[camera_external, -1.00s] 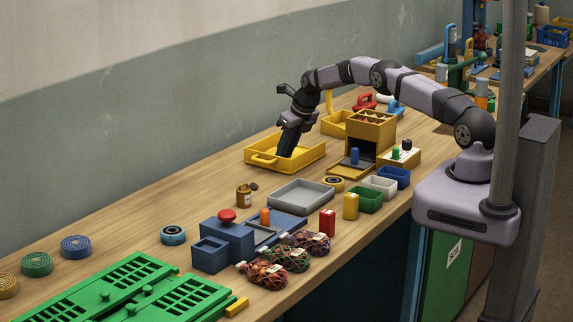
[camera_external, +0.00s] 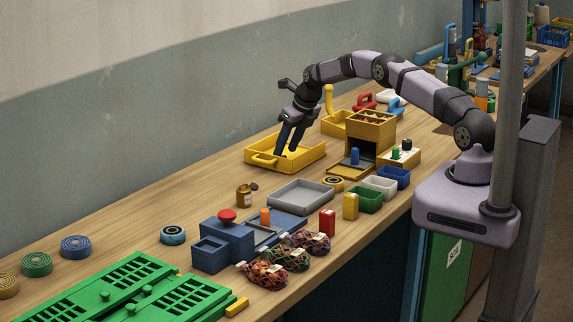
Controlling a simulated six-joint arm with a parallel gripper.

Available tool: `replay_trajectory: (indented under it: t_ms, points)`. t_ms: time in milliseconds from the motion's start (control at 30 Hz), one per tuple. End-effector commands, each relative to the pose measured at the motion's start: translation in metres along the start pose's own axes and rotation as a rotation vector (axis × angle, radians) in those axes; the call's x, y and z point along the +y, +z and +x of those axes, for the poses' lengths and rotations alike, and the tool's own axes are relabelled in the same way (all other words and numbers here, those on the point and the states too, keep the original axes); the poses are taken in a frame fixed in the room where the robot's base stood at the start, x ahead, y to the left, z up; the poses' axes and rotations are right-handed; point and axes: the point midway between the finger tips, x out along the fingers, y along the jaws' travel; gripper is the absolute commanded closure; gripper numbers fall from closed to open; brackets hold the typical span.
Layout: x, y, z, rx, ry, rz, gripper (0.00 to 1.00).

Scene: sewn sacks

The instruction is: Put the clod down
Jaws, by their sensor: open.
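My gripper (camera_external: 285,154) points down over the yellow tray (camera_external: 264,161), which has a handle on its near left side. Its two dark fingers are spread apart, with a gap between them. The fingertips are at or just above the tray's inside. I cannot make out a clod for certain; a small pale spot shows near the fingers in the tray, too small to identify. Part of the tray floor is hidden behind the fingers.
A yellow box with compartments (camera_external: 371,127) stands to the right. Netted sacks (camera_external: 288,256) lie at the front edge. Bare wood lies left of the yellow tray.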

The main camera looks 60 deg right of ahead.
Motion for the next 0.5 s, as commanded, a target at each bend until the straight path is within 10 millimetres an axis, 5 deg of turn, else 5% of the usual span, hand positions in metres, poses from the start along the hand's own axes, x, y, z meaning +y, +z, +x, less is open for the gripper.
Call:
replay_trajectory:
  t_ms: [500]
  points:
    - [-0.001,-0.001,-0.073,-0.002,-0.001,0.000,0.57]
